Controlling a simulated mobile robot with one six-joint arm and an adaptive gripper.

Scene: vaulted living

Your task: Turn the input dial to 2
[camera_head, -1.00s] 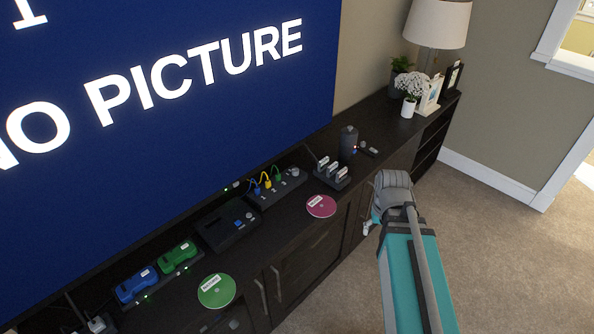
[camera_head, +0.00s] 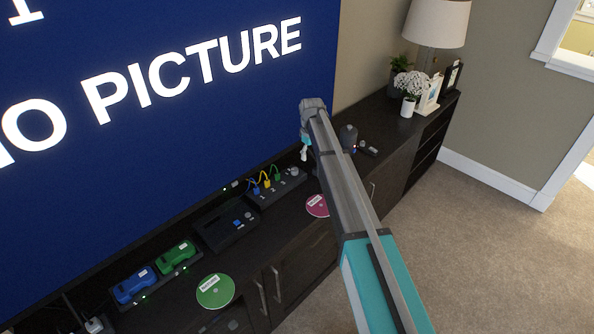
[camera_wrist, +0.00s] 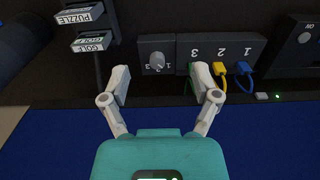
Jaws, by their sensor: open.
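The input dial (camera_wrist: 156,61) is a grey knob on the dark switch box (camera_wrist: 222,50), with small numbers beside it. Its pointer setting is too small to read. It also shows in the head view (camera_head: 293,171), at the right end of the switch box (camera_head: 283,187). My gripper (camera_wrist: 160,72) is open, with its two fingertips spread on either side of the dial in the wrist view, and apart from it. In the head view my gripper (camera_head: 304,154) hangs above and just right of the dial.
Blue, yellow (camera_wrist: 243,74) and green cables plug into the box; the green one passes behind a finger. Cartridges (camera_wrist: 88,28) stand beside it. A black console (camera_head: 228,224), a pink disc (camera_head: 317,205) and a green disc (camera_head: 215,291) lie on the cabinet. The screen reads NO PICTURE.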

